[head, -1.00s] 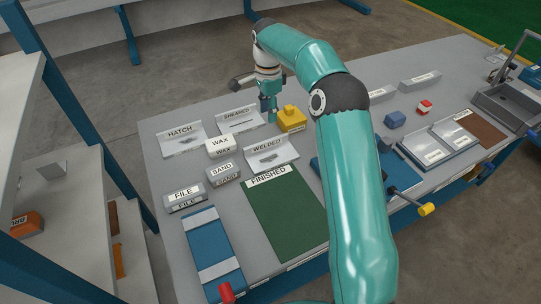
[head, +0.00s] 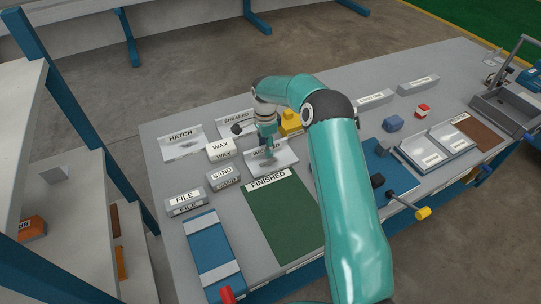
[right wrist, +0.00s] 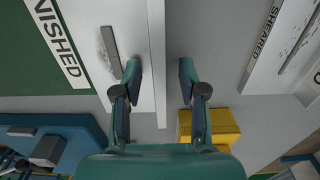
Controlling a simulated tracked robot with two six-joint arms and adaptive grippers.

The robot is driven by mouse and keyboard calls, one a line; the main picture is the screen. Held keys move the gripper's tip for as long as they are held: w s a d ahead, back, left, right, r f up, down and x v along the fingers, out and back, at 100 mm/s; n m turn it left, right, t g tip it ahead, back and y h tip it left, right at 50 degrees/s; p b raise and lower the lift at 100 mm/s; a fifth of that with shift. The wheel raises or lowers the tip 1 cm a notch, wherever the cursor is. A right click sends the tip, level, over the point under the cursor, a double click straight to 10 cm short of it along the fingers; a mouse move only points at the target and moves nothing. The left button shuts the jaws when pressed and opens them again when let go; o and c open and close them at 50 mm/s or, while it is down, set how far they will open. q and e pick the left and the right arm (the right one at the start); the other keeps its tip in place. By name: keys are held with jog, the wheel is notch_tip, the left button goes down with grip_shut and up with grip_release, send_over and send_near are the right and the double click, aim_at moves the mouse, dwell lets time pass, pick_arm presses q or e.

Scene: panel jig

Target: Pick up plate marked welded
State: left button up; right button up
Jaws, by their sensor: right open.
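The plate marked WELDED (head: 288,158) lies on the grey table just behind the green FINISHED mat (head: 283,222). My right gripper (head: 268,160) points down over this plate and hides part of its label. In the right wrist view, my right gripper (right wrist: 159,82) is open. The pale plate (right wrist: 100,20) with a grey streak lies there, and its upright edge runs between the two spread fingers. I cannot tell whether either finger touches it. My left gripper is not in view.
The HATCH plate (head: 181,142) and SHEARED plate (head: 232,122) lie nearby. WAX (head: 221,147), SAND (head: 223,178) and FILE (head: 186,202) blocks stand to the left. A yellow block (head: 290,122) sits close behind the gripper, a blue fixture (head: 385,165) to the right.

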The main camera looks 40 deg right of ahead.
jog(key=shift+f, duration=0.15)
grip_shut()
dwell(0.6)
